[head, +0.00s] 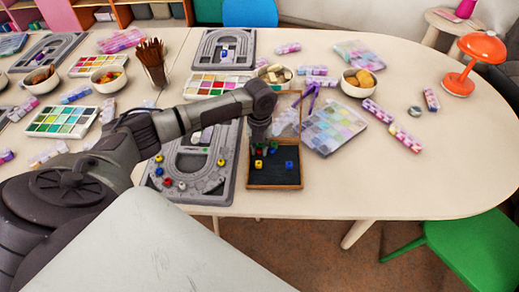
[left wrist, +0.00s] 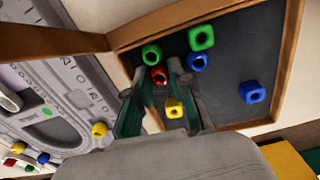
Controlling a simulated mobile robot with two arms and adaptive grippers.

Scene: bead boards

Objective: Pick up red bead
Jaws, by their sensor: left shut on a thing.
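A red bead (left wrist: 158,76) sits between the fingertips of my left gripper (left wrist: 155,88) in the left wrist view, and the gripper is shut on it. In the head view my left gripper (head: 259,143) is over the dark wooden-framed tray (head: 275,187), and the held bead is hidden there. Near the fingers are a yellow bead (left wrist: 174,108), two green beads (left wrist: 201,37) and a blue bead (left wrist: 196,62). Another blue bead (left wrist: 252,92) lies apart in the tray. A different red bead (left wrist: 18,147) lies on the grey bead board.
The grey bead board (head: 228,190) with several loose beads lies left of the tray. A pale bead box (head: 333,126) and a bowl (head: 358,82) stand to the right. The table's front right is clear. An orange lamp (head: 482,50) stands far right.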

